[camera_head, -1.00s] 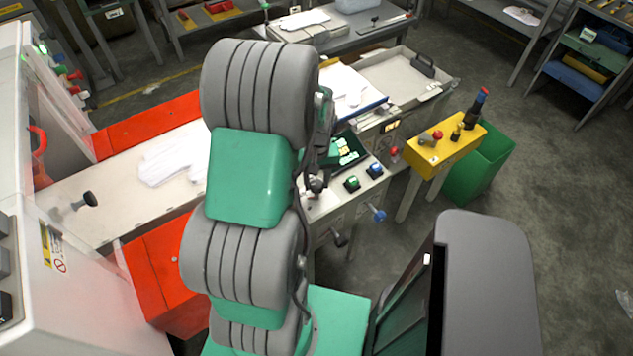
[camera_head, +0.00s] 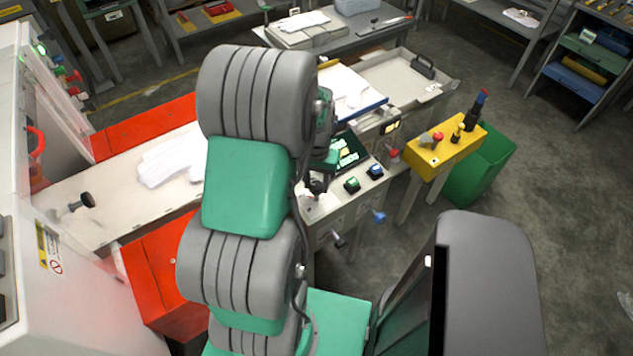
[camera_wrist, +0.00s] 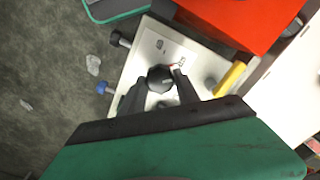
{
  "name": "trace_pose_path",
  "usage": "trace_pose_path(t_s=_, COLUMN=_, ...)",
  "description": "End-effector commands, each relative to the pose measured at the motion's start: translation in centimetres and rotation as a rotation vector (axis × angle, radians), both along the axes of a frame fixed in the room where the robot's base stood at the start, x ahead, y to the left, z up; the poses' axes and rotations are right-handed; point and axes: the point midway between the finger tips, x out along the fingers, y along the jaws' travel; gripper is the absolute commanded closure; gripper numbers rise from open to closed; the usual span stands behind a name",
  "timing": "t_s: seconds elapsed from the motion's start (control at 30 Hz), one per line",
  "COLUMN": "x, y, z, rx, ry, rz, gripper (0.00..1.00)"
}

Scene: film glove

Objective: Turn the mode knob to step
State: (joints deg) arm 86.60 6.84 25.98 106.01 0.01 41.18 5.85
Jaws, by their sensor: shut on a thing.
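The mode knob, a round dark knob (camera_wrist: 160,76), stands on the light control panel (camera_wrist: 147,52) in the wrist view. My gripper (camera_wrist: 160,82) has one finger on each side of the knob and is shut on it. Small marks and a pale label with a red spot lie on the panel beside the knob, too small to read. In the head view my gripper (camera_head: 318,184) is at the left part of the panel, mostly hidden behind my arm. The direction the knob points cannot be made out.
A blue knob (camera_head: 379,217) and a black knob (camera_head: 340,241) stick out in front. A yellow box (camera_head: 445,148) stands at right.

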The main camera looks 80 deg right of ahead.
Motion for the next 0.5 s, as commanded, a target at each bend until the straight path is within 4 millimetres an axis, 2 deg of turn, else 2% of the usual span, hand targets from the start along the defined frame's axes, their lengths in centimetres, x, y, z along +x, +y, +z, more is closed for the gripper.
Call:
trace_pose_path(t_s=0.2, x=-0.01, y=-0.10, z=0.10, rx=-0.003, ry=0.000, rz=0.001, gripper=1.00)
trace_pose_path(t_s=0.23, x=0.00, y=-0.10, z=0.10, rx=-0.003, ry=0.000, rz=0.001, gripper=0.60)
trace_pose_path(t_s=0.5, x=0.00, y=-0.04, z=0.04, rx=-0.001, ry=0.000, rz=0.002, gripper=0.41)
